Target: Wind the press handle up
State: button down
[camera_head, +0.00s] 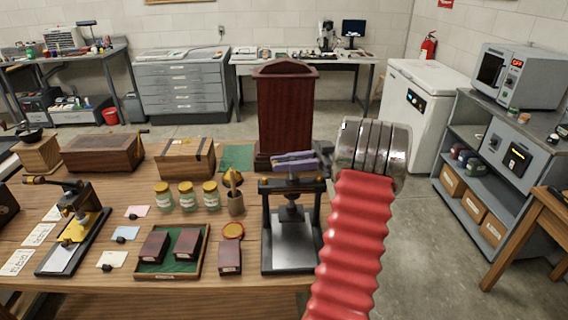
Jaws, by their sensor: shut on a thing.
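The press (264,225) stands at the right front of the wooden table. It has a black frame, a central screw with a dark block, and a pale flat bed. The block is above the bed, with a gap between them. My gripper (292,161) shows as purple-grey fingers at the top of the press, reaching in from the right. It is shut on the press handle, which is largely hidden by the fingers. My ribbed red arm and metal wrist stand right of the press and cover part of its right side.
A tall dark-red case (285,105) stands close behind the press. A brush pot (236,205), an orange-lidded dish (232,230) and a dark-red box (230,257) lie just left. A smaller black press (72,230) stands at far left. Open floor (425,240) lies right.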

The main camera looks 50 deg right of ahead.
dwell(0.3)
jog(key=c, duration=1.7)
grip_release()
jog(key=shift+o, duration=0.2)
jog(key=shift+m+t+h, duration=0.3)
